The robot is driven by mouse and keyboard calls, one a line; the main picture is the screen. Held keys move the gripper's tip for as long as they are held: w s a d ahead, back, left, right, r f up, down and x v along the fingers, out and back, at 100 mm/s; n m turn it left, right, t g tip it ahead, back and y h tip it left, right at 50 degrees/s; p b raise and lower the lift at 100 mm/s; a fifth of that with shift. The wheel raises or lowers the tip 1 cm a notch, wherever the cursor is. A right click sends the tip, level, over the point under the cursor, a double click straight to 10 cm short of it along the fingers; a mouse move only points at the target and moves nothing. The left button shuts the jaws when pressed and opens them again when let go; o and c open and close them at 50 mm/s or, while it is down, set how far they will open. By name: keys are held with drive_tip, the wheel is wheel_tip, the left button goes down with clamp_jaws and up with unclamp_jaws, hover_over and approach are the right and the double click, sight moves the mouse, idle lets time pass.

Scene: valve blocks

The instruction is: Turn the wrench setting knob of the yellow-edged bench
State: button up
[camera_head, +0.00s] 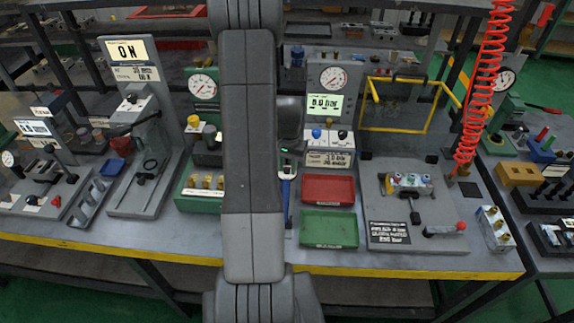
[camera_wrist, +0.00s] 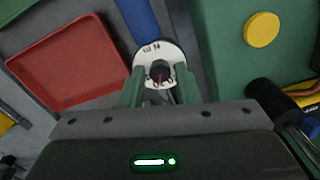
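The wrench setting knob (camera_wrist: 160,72) is a small dark knob with a red mark on a white dial (camera_wrist: 145,57) lettered "N m", in the middle of the wrist view. A blue wrench handle (camera_wrist: 138,18) runs up from the dial. My gripper (camera_wrist: 160,73) is open, its green fingers on either side of the knob; a gap shows at each side, and contact is not visible. In the head view, the blue handle (camera_head: 286,206) lies on the yellow-edged bench (camera_head: 400,271), right of my arm. My arm hides part of the bench there, and the knob is not clear.
Beside the wrench are a red tray (camera_head: 328,190) and a green tray (camera_head: 329,229). A gauge stand (camera_head: 333,103) reading 0.0 bar rises behind. Left of my arm is a green block (camera_head: 203,201) with brass fittings. A valve plate (camera_head: 420,215) stands at right.

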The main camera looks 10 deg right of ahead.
clamp_jaws()
drive_tip(key=shift+f+n+b, duration=0.1)
drive_tip(key=shift+n+b, duration=0.2)
drive_tip(key=shift+b, duration=0.05)
drive_tip(key=n+b, duration=0.2)
drive_tip(key=n, duration=0.1)
drive_tip(key=shift+b, duration=0.3)
drive_tip(key=n+b, duration=0.2)
drive_tip(key=n, duration=0.4)
drive_tip(key=shift+o, duration=1.8)
unclamp_jaws()
